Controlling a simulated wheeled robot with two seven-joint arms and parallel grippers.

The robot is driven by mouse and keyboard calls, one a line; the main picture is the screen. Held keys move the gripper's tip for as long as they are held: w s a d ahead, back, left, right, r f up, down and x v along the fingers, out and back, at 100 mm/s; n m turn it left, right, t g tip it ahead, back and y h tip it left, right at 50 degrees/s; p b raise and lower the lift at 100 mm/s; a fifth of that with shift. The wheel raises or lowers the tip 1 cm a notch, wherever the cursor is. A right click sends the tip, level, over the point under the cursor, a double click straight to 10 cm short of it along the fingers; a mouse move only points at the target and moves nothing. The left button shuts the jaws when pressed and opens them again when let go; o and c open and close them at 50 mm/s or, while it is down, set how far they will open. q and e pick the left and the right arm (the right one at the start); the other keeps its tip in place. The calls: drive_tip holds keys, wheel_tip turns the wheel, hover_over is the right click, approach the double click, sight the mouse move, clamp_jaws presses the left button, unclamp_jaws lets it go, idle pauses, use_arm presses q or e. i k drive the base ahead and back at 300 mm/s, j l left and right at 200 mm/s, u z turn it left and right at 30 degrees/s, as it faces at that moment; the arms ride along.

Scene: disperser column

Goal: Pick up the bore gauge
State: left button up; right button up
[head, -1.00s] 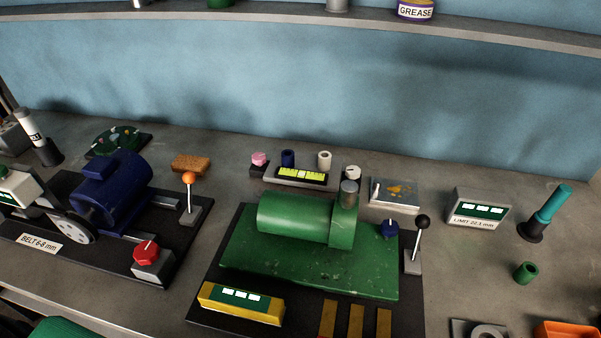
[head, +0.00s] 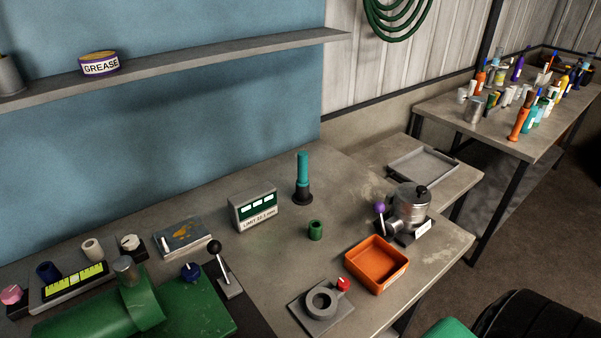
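What looks like the bore gauge (head: 303,168) is a teal cylinder standing upright in a dark round stand (head: 303,195) near the back right of the bench. A grey box with a green display (head: 254,208), labelled as a limit in mm, stands just left of it. A short green ring or sleeve (head: 315,230) stands on the bench in front of it. Neither of my grippers can be made out in the head view.
An orange tray (head: 377,265) and a grey block with a ring and red knob (head: 318,304) lie toward the front. A metal pot (head: 411,207) stands at right. The green machine (head: 140,312) and black-knobbed lever (head: 223,267) are at left. Bench around the stand is mostly clear.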

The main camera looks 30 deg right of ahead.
sight(302, 180)
drive_tip(key=k+l+u, duration=0.1)
drive_tip(key=l, duration=0.3)
drive_tip(key=k+l+u, duration=0.15)
drive_tip(key=l, duration=0.25)
drive_tip(key=l+u, duration=0.1)
drive_tip(key=l, duration=0.3)
drive_tip(key=k+l+u, duration=0.15)
drive_tip(key=l, duration=0.2)
drive_tip(key=k+l+u, duration=0.1)
drive_tip(key=l, duration=0.3)
drive_tip(key=k, duration=0.1)
